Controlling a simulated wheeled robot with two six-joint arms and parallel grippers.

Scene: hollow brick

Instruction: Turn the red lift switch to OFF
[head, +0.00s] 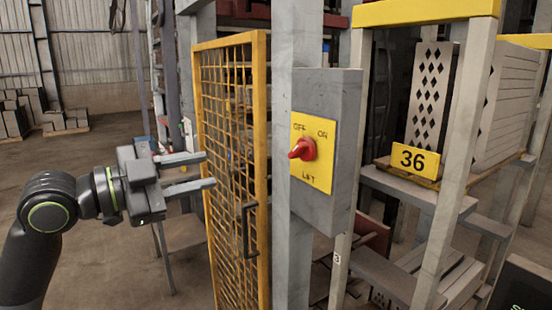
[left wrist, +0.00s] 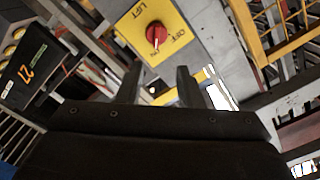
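The red lift switch (head: 305,148) is a knob on a yellow plate (head: 318,180) marked OFF, ON and LIFT. The plate is on the front of a grey box (head: 345,130) on a post. In the left wrist view the red knob (left wrist: 157,33) is ahead of the fingers, and a pale mark on it points down, toward the ON lettering. My left gripper (head: 210,169) is open and empty, left of the knob and apart from it. Its two fingers (left wrist: 158,72) show spread in the left wrist view. My right gripper is not in view.
A yellow mesh gate (head: 262,150) with a dark handle (head: 249,230) stands between my left gripper and the switch box in the head view. A rack with a yellow 36 sign (head: 414,160) and stacked bricks stands right. Floor is open at the left.

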